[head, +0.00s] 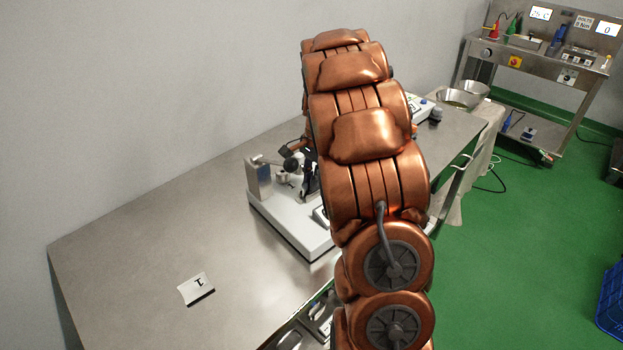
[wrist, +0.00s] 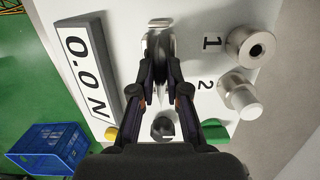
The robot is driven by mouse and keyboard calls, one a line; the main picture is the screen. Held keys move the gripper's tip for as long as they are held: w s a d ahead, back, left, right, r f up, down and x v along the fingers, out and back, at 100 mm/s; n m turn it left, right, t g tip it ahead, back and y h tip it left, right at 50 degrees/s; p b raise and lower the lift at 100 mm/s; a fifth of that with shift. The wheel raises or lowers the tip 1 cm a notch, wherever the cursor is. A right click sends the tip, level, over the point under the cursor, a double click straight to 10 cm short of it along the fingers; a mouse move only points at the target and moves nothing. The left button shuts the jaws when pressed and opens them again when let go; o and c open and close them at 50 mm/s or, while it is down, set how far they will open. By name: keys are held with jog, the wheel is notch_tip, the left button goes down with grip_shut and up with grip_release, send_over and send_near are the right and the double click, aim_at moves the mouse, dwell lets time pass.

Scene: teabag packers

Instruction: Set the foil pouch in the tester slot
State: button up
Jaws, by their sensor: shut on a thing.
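The white tester (head: 290,222) stands on the steel table in the head view, with part of it hidden behind my arm. In the wrist view, its pale top (wrist: 125,70) carries a display (wrist: 84,78) reading 0.0 N. My gripper (wrist: 159,72) points down at the tester top between the display and two metal posts. Its fingers are shut on a thin grey piece, the foil pouch (wrist: 158,88), seen nearly edge-on. A metal loop or slot piece (wrist: 160,23) lies just past the fingertips. I cannot tell whether the pouch is inside the slot.
Metal posts (wrist: 250,47) marked 1 and 2 (wrist: 240,97) rise beside the fingers. A black knob (wrist: 162,127) and a green button (wrist: 213,131) lie near the gripper. A card marked I (head: 197,288) lies on the table (head: 130,250), whose left part is mostly clear.

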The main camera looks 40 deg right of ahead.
jog(key=shift+o, duration=1.3)
jog(key=shift+f, duration=0.15)
jog(key=o, duration=0.5)
jog(key=shift+c, duration=0.2)
notch_tip(320, 180, up, 12)
jog(key=d+b, duration=0.1)
jog(key=shift+d, duration=0.4)
